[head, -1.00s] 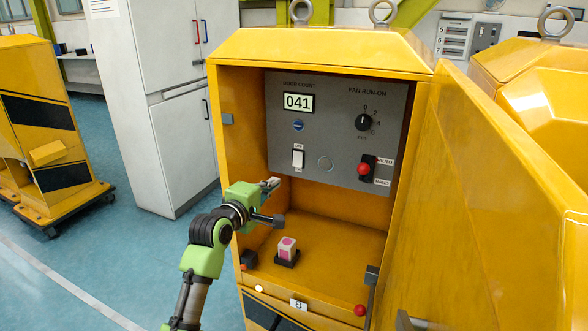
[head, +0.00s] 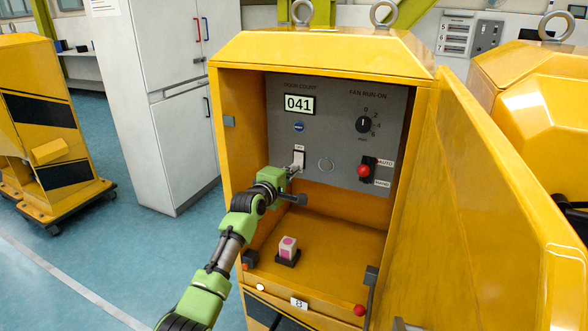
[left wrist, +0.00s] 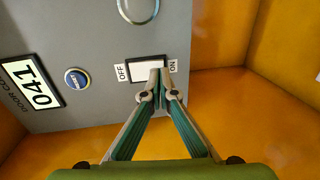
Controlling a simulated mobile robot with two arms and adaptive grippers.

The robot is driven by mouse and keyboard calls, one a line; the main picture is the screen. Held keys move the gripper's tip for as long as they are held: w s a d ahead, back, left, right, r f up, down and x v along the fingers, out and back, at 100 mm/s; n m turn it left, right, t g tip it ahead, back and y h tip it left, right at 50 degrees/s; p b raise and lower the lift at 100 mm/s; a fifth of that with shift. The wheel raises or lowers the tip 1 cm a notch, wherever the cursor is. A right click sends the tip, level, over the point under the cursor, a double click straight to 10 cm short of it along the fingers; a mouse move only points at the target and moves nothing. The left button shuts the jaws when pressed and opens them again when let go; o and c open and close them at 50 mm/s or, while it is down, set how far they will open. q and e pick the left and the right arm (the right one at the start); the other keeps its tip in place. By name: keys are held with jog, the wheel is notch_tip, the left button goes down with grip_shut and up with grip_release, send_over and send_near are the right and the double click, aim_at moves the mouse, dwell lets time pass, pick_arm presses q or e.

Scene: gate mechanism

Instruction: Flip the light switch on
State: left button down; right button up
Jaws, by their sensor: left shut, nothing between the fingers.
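The white light switch (head: 299,157) is a rocker on the grey panel (head: 334,105) inside the open yellow cabinet. In the left wrist view the switch (left wrist: 144,66) has an OFF label on its left end and an ON label on its right end. My left gripper (head: 295,169) is shut and empty, at the lower part of the switch in the head view. Its fingertips (left wrist: 159,78) overlap the ON end in the left wrist view. I cannot tell whether they touch it. The fingers partly hide that end. My right gripper is not in view.
A counter display (head: 299,103), a blue button (head: 299,126), a black dial (head: 363,124) and a red-knobbed lever (head: 363,170) share the panel. The open yellow door (head: 490,200) bounds the right side.

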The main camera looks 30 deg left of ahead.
pick_arm(q)
jog(key=shift+w+f, duration=0.1)
jog(key=shift+w, duration=0.5)
jog(key=b, duration=0.2)
jog(key=shift+w+f+t+b, duration=0.1)
jog(key=shift+w+t+b, duration=0.2)
jog(key=shift+t+b, duration=0.1)
